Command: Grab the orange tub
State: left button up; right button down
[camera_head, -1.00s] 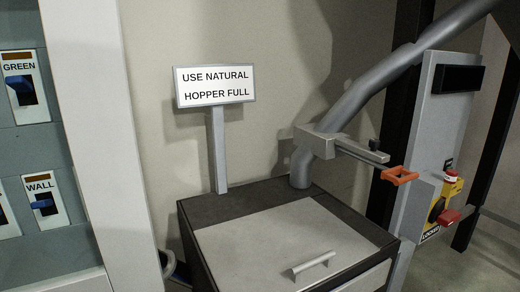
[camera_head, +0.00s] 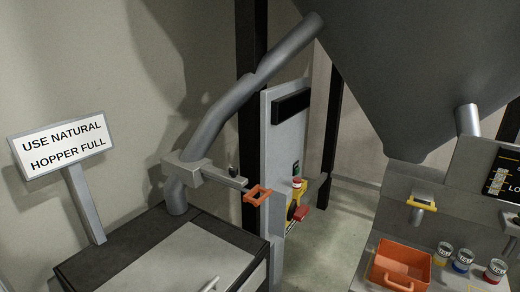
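An orange tub (camera_head: 402,264), open-topped with a handle on its near side, sits on a grey ledge (camera_head: 368,262) at the lower right of the head view. Its inside looks empty from here. It stands below a small spout with a yellow-edged end (camera_head: 421,203). Neither of my grippers is in view.
Several small jars (camera_head: 462,260) with coloured bands stand right of the tub. A grey hopper (camera_head: 420,70) hangs above. A lidded bin (camera_head: 165,255) with a sloping pipe (camera_head: 225,110) and a sign (camera_head: 62,146) is at left. Open floor (camera_head: 335,225) shows between.

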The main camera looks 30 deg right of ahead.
aim_at(396, 268)
jog(key=z, duration=2.05)
jog(key=i+l, duration=0.15)
jog(key=l, duration=0.2)
jog(key=i+l+u, duration=0.15)
jog(key=l, duration=0.2)
jog(key=i+l, duration=0.2)
jog(key=l, duration=0.15)
